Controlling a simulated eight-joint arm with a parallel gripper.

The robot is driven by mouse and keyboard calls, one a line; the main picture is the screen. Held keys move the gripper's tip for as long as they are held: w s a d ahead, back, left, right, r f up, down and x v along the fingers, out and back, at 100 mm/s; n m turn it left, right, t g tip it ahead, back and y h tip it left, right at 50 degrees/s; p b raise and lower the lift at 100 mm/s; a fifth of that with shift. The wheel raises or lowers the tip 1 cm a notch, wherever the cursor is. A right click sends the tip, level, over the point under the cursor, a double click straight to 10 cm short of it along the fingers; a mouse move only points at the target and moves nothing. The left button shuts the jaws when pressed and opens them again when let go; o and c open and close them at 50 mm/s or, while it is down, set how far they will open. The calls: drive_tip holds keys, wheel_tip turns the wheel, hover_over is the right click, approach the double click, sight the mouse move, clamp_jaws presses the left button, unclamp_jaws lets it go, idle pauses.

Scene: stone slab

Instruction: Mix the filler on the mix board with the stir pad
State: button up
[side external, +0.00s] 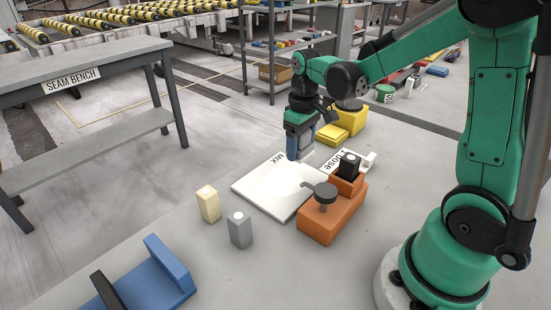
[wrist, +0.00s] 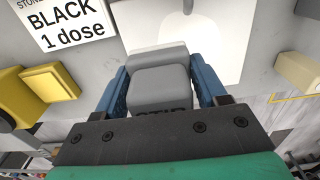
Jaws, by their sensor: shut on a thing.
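My gripper (side external: 299,148) is shut on the stir pad (wrist: 162,88), a grey block lettered STIR, held between blue fingers in the wrist view. In the side view the stir pad (side external: 304,156) shows pale under the fingers, over the far right part of the mix board. The mix board (side external: 268,193) is a flat white square marked MIX; it also shows in the wrist view (wrist: 226,65). A faint pale rounded patch lies on it in the wrist view; I cannot tell whether it is filler. I cannot tell whether the pad touches the board.
An orange dispenser (side external: 332,219) with a dark round top stands at the board's right edge. Yellow blocks (side external: 350,119) stand behind. A cream block (side external: 208,204) and a grey block (side external: 239,230) stand front left. A blue stand (side external: 150,285) is nearer. A dose card (wrist: 67,24) lies nearby.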

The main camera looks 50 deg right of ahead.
drive_tip(key=shift+r, duration=0.1)
drive_tip(key=shift+r, duration=1.4)
